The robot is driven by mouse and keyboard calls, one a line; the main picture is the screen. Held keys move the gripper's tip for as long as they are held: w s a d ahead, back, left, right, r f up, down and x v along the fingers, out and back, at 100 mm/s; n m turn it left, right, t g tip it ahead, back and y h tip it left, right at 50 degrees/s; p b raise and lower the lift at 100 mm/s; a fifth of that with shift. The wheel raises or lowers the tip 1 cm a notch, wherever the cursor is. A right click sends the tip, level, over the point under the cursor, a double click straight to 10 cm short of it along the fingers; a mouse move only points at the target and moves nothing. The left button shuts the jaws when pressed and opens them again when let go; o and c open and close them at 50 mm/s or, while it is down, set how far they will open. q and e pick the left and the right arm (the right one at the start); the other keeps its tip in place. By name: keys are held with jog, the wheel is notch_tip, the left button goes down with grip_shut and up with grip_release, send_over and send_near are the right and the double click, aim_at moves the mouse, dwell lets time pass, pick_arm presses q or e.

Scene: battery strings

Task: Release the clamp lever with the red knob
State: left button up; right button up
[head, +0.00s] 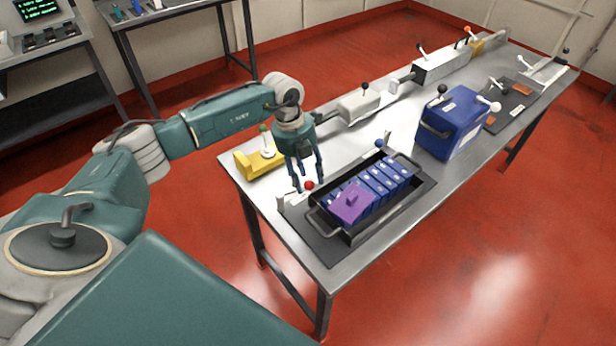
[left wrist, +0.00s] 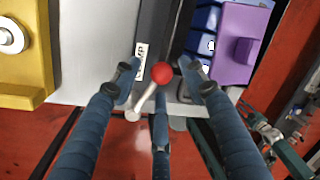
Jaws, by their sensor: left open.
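In the left wrist view the red knob (left wrist: 162,73) tops a pale, tilted lever arm (left wrist: 146,98) beside a small printed label (left wrist: 140,62). My left gripper (head: 310,182) points down over the lever with its fingers spread. In the left wrist view the fingers of my left gripper (left wrist: 162,86) stand around the knob with visible gaps. It is open and holds nothing.
A purple block (head: 351,203) sits among blue cells (head: 383,180) in the tray. A yellow fixture (head: 258,163) with a green-knobbed lever stands left of it. A blue-knobbed lever (head: 379,144) is behind the tray. A blue case (head: 455,127) stands to the right.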

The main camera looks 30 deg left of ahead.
pick_arm(q)
jog(key=shift+w+d+f, duration=0.1)
jog(key=shift+d+f, duration=0.1)
jog(key=shift+f, duration=0.7)
grip_shut()
pick_arm(e)
jog(key=shift+r, duration=0.25)
